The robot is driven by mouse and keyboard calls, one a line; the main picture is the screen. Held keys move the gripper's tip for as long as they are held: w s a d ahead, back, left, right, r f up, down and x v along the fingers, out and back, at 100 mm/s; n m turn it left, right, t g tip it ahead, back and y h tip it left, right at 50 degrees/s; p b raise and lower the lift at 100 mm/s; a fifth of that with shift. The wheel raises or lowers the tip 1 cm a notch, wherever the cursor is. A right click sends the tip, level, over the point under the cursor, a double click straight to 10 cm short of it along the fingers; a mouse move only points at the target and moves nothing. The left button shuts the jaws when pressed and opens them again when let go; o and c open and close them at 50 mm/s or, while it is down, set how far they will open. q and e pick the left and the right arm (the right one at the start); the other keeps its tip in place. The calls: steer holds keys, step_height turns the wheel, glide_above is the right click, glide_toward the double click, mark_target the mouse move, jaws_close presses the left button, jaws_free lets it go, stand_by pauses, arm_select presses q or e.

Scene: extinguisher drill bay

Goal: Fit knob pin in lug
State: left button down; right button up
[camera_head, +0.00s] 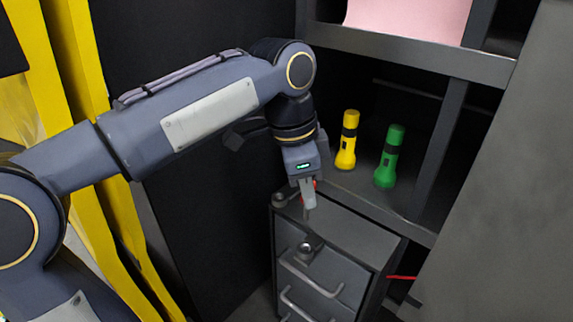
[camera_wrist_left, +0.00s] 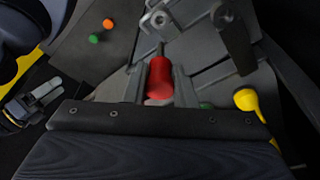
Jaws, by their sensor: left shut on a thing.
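My left gripper (camera_head: 309,197) is shut on a red knob (camera_wrist_left: 159,78), above the top of a grey drawer cabinet. In the left wrist view, the knob sits between the two fingers of the left gripper (camera_wrist_left: 160,82). Its thin dark pin (camera_wrist_left: 161,48) points up the picture towards a round metal lug (camera_wrist_left: 160,18), and a gap seems to show between them. In the head view, a lug with a round hole (camera_head: 310,247) stands at the cabinet's front edge. What seems to be my right gripper (camera_wrist_left: 40,100) shows at the left of the wrist view.
The drawer cabinet (camera_head: 355,229) has bar handles (camera_head: 312,280) on its front. A yellow torch (camera_head: 347,140) and a green torch (camera_head: 389,157) stand on the shelf behind. A dark round fitting (camera_head: 282,198) is left of the gripper. A grey panel (camera_head: 510,170) bounds the right.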

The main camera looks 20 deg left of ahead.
mark_target(307, 212)
arm_select(q)
steer(key=shift+d+f, duration=0.2)
steer(key=shift+f, duration=0.2)
steer(key=b+x, duration=0.1)
steer(key=b, duration=0.1)
steer(key=b+x, duration=0.1)
steer(key=x, duration=0.1)
steer(key=a+b+x, duration=0.1)
steer(key=b+x, duration=0.1)
steer(key=shift+s+f+b, duration=0.15)
steer(key=shift+s+b, duration=0.1)
steer(key=shift+b, duration=0.05)
steer(key=shift+p, duration=0.55)
stand_by(0.6)
steer(key=a+b+x, duration=0.1)
steer(key=b+x, duration=0.4)
steer(key=x, duration=0.2)
steer(key=shift+s+a, duration=0.2)
steer(key=shift+s, duration=0.1)
stand_by(2.6)
steer(key=shift+f, duration=0.1)
steer(key=c, duration=1.1)
jaws_free()
